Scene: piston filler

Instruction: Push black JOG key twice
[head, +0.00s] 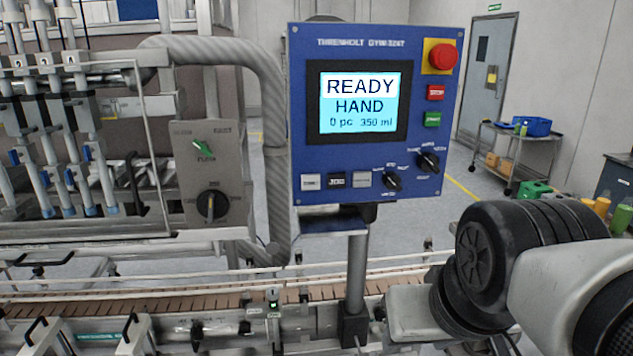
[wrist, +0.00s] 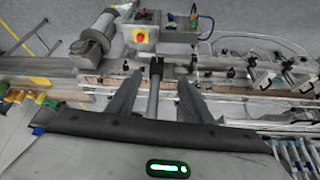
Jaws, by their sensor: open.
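The blue control panel (head: 375,25) faces me in the head view. Its black JOG key (head: 337,180) sits in the bottom row, between two pale keys: a whitish one (head: 311,182) at left and a grey one (head: 362,179) at right. The screen (head: 359,104) reads READY, HAND, 0 pc, 350 ml. My gripper (wrist: 159,77) shows in the wrist view with its two dark fingers apart and nothing between them in grip; a post shows beyond them. In the head view only my arm shows at lower right, clear of the panel. I cannot make out the JOG key in the wrist view.
Rotary knobs (head: 392,181) (head: 428,162), a red key (head: 435,93), a green key (head: 432,119) and a red emergency button (head: 442,57) share the panel. A conveyor (head: 200,301) with rails runs below. Filler nozzles and a grey switch box (head: 208,163) stand at left.

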